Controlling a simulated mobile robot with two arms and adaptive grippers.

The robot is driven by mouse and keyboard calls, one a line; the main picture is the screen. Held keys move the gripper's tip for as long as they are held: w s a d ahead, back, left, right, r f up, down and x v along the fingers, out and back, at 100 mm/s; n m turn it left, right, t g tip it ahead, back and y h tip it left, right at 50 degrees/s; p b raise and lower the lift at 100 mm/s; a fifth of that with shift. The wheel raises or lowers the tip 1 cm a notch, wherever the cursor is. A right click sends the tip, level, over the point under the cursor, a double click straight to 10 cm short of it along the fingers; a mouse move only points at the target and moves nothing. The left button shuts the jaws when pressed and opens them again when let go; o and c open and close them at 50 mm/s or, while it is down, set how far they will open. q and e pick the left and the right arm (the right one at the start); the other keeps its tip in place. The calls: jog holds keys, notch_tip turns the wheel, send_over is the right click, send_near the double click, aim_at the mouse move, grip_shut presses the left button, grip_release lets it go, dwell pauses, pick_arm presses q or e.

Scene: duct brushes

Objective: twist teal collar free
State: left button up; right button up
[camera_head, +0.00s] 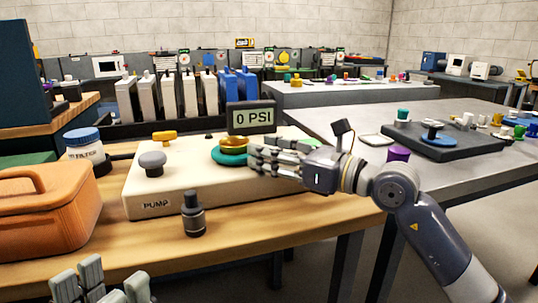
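The teal collar (230,158) sits on the cream pump unit (190,193), around the base of a gold-coloured ring or cup (233,145). My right gripper (259,160) reaches in from the right, its fingers pointing left at the collar's right edge. The fingers overlap that edge in view and hide part of it. I cannot tell whether they touch or grip it. My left gripper (103,284) is low at the bottom left, fingers up and spread, with nothing visible between them; its lower part is cut off by the frame.
A grey knob (152,163) and yellow handle (164,137) are on the pump's left. A dark bottle (193,215) stands in front. An orange case (45,212) and blue-lidded jar (85,147) are at the left.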

jog(key=shift+c, duration=0.2)
grip_shut()
jog(key=shift+w, duration=0.15)
jog(key=shift+w+d+f+n+g+y+b, duration=0.1)
jog(key=shift+w+n+g+y+b, duration=0.15)
jog(key=shift+g, duration=0.25)
jog(key=shift+w+d+f+n+g+y+b, duration=0.1)
jog(key=shift+w+n+g+y+b, duration=0.05)
jog(key=shift+n+g, duration=0.3)
jog(key=shift+w+d+r+n+g+y+b, duration=0.1)
jog(key=shift+w+n+g+y+b, duration=0.25)
jog(key=shift+n+g+y, duration=0.45)
